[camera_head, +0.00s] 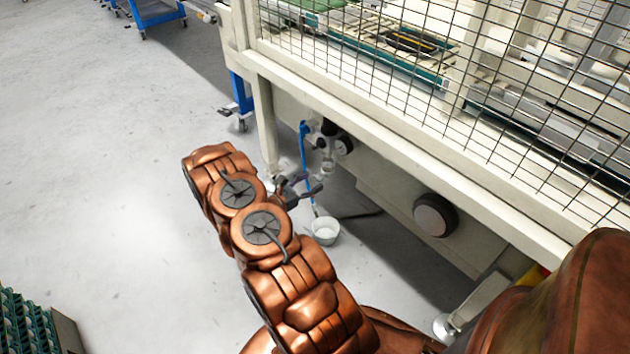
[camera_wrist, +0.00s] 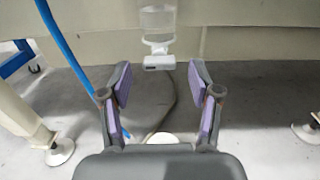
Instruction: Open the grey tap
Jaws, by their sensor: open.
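The grey tap (camera_wrist: 159,62) shows in the wrist view as a pale, short block under a clear bowl (camera_wrist: 158,22). It lies just beyond my fingertips, roughly centred between them. My gripper (camera_wrist: 160,80) is open and empty, with purple pads on both fingers. In the head view my gripper (camera_head: 303,186) is at the end of my copper arm, just below and left of the air unit (camera_head: 328,140) with its round gauge. The tap itself is too small to make out clearly there. I see no contact between fingers and tap.
A blue hose (camera_wrist: 66,48) runs down left of the tap. A white cup (camera_head: 325,231) stands on the floor below; its rim shows between my fingers (camera_wrist: 161,138). The machine frame (camera_head: 375,128) overhangs on the right. Open floor lies left.

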